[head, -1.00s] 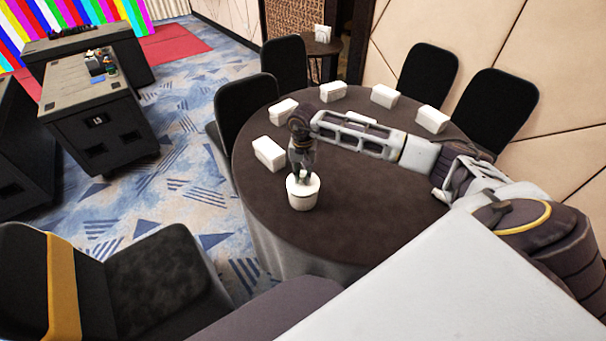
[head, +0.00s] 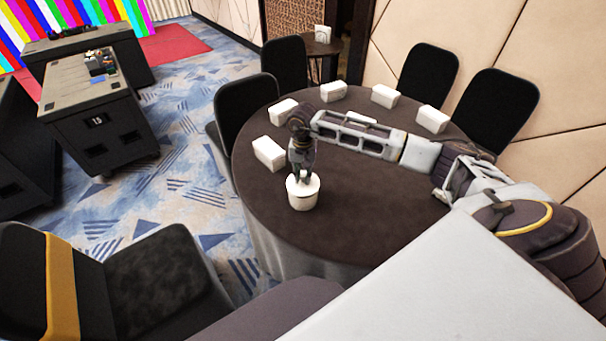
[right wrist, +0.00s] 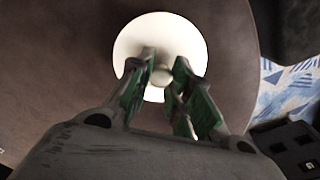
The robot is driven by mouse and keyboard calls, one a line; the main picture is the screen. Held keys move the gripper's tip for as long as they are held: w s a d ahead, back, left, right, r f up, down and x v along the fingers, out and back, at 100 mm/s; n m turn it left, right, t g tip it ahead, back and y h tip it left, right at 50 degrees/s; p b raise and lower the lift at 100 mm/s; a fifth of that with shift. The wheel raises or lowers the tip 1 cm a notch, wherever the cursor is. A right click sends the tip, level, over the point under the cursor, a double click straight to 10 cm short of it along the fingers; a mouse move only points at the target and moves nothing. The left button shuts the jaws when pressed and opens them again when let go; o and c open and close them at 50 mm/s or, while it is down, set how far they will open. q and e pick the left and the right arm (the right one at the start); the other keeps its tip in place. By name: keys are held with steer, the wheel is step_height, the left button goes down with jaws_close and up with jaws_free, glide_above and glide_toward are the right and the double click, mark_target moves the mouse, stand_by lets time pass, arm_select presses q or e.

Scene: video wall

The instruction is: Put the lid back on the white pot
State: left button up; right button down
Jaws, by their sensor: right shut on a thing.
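The white pot (head: 303,199) stands on the round dark table near its left front edge. The white lid (head: 313,183) is at the pot's top, with no clear gap between them; I cannot tell whether it is fully seated. My right gripper (head: 302,177) points down over the lid from above. In the right wrist view the lid (right wrist: 190,35) is a pale round disc, and the gripper (right wrist: 165,85) has its green-lined fingers around its small round knob (right wrist: 161,75). The gripper is shut on the lid's knob. The pot's body is hidden under the lid there. My left gripper is out of view.
Several white boxes, one of them (head: 269,153) just behind the pot, stand along the far side of the round table (head: 350,230). Black chairs (head: 245,115) surround it. The tabletop right of the pot is clear.

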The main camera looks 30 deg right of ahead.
stand_by(0.5)
stand_by(0.4)
steer(key=c, duration=1.2)
jaws_free()
steer(key=shift+c, duration=0.2)
steer(key=o, duration=0.5)
steer(key=shift+r, duration=0.15)
steer(key=shift+r+p, duration=1.2)
steer(key=shift+r, duration=2.15)
